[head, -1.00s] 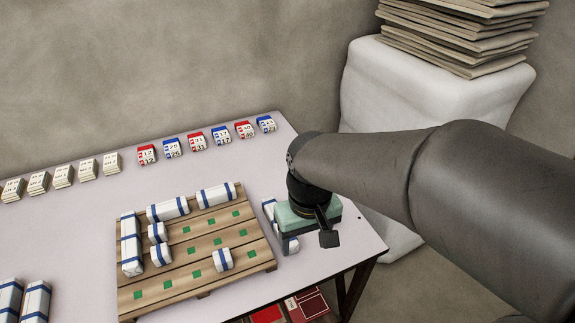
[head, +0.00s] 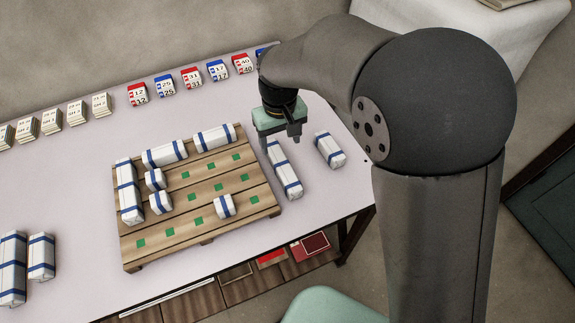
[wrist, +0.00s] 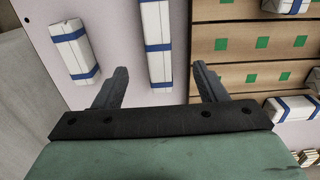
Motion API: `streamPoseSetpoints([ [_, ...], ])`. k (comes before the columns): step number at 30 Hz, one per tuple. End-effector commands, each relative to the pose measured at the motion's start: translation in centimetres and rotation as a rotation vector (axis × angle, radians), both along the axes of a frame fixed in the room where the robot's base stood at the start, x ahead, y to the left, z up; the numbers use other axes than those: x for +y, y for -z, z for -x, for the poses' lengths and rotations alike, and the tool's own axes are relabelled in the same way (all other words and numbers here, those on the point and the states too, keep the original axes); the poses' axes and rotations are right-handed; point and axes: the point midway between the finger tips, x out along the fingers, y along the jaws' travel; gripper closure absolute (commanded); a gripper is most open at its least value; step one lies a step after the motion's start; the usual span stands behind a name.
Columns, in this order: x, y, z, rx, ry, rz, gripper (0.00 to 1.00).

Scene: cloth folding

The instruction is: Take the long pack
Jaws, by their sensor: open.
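A long white pack (head: 285,170) with blue bands lies on the table just right of the pallet (head: 190,235). It also shows in the wrist view (wrist: 156,40), lined up between my two fingers. My gripper (head: 280,142) is open and empty, pointing down over the far end of this pack. The pack's far end is partly hidden behind it in the head view. A shorter white pack (head: 329,150) lies to the right and shows at the left in the wrist view (wrist: 72,48). The pallet holds several white packs of different lengths and rows of green squares.
Two more white packs, one longer (head: 12,270) and one shorter (head: 41,257), lie at the table's left. A row of red and blue number blocks (head: 191,78) and paper-like stacks (head: 77,112) lines the back. The table's right edge is close to the shorter pack.

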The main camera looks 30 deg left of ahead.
Motion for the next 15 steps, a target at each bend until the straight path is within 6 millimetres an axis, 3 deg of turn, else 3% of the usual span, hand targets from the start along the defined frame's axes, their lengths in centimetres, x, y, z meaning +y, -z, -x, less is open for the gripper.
streamPoseSetpoints([
  [6,-0.1,4.6,0.0,0.002,0.002,0.005,0.35],
  [15,0.0,7.0,-0.1,0.001,0.003,0.001,0.35],
])
